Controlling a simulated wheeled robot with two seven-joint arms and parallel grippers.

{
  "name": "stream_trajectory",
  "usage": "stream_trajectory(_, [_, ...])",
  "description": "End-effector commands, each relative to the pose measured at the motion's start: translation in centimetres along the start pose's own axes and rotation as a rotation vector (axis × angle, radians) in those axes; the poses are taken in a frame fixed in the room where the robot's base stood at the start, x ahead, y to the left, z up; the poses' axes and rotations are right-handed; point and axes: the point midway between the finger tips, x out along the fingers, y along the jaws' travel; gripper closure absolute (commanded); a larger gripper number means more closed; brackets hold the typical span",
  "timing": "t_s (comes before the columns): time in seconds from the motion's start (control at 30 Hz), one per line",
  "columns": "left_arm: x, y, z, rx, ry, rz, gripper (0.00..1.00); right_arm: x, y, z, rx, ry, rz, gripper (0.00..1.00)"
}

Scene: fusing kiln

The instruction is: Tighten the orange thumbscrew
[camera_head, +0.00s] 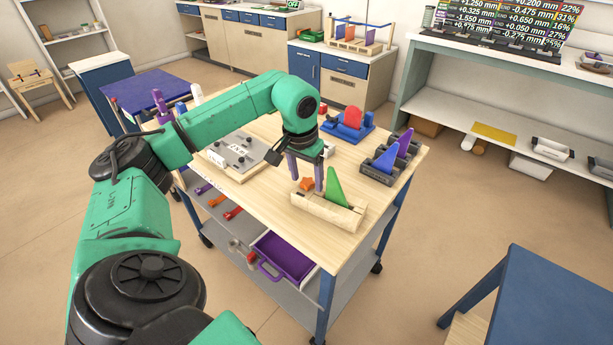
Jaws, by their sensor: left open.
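The orange thumbscrew (306,184) stands at the left part of a pale wooden holder (338,217) near the table's front right. A green triangular piece (335,188) stands upright in the same holder, just right of the thumbscrew. My left gripper (305,177) points down over the holder with its two purple-grey fingers apart. The thumbscrew shows between and slightly below the fingertips; I cannot tell whether they touch it. My right gripper is out of view.
A grey holder (379,166) with blue and purple pieces and a blue holder (345,130) with a red disc stand behind. A grey plate on a wooden board (236,157) lies left. An open purple drawer (283,258) sticks out below the tabletop. The tabletop's front is clear.

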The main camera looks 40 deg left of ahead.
Motion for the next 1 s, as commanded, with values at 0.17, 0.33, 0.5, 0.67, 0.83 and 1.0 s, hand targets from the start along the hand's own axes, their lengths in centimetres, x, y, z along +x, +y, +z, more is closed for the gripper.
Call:
stream_trajectory(0.17, [-1.1, 0.0, -0.2, 0.000, 0.000, 0.000, 0.28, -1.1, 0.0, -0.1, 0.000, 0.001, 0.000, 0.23])
stream_trajectory(0.33, [-2.9, 0.0, -0.4, -0.001, 0.000, 0.000, 0.28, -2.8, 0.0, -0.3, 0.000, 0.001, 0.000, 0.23])
stream_trajectory(0.5, [-4.2, 0.0, -0.6, -0.001, 0.000, 0.000, 0.28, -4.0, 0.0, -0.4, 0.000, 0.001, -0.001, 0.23])
stream_trajectory(0.67, [-3.9, 0.0, -0.6, -0.001, -0.001, 0.000, 0.28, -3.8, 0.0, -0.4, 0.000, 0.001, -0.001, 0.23])
stream_trajectory(0.83, [-3.9, 0.0, -0.6, -0.001, -0.001, 0.000, 0.00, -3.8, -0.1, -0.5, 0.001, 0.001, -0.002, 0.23])
stream_trajectory(1.0, [-3.9, 0.0, -0.6, -0.001, 0.000, 0.000, 0.00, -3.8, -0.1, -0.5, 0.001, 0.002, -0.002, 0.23])
